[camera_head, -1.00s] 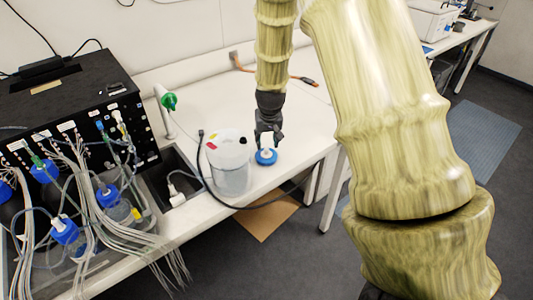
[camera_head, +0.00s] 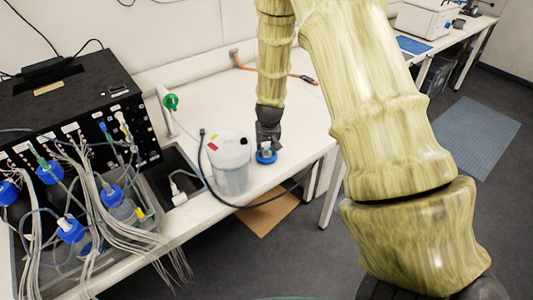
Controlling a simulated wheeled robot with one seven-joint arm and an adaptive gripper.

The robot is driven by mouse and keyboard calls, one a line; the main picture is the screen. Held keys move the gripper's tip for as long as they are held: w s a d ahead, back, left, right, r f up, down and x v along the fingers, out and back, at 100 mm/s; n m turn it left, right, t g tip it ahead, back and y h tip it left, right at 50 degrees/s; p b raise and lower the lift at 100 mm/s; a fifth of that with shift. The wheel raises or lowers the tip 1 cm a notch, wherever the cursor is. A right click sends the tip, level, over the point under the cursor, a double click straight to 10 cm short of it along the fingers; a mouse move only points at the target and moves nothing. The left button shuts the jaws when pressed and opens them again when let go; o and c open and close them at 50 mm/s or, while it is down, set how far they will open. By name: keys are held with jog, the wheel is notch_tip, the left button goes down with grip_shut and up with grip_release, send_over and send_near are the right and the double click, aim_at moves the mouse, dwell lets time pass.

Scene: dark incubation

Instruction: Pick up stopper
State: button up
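A small blue disc with a white upper part, which looks like the stopper (camera_head: 266,158), is on the white bench near its front edge. My gripper (camera_head: 267,148) points down right over it, with its dark fingers at the white upper part, which they partly hide. The fingers are too small and dark here to tell whether they are closed on it. The stopper appears to rest at bench level.
A translucent white container (camera_head: 231,165) stands close to the left of my gripper, with a dark cable (camera_head: 205,165) around it. A black box (camera_head: 75,105) with tubes and blue-capped bottles fills the left. The bench (camera_head: 215,95) behind is mostly clear.

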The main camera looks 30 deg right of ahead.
jog(key=c, duration=0.4)
jog(key=shift+r, duration=0.15)
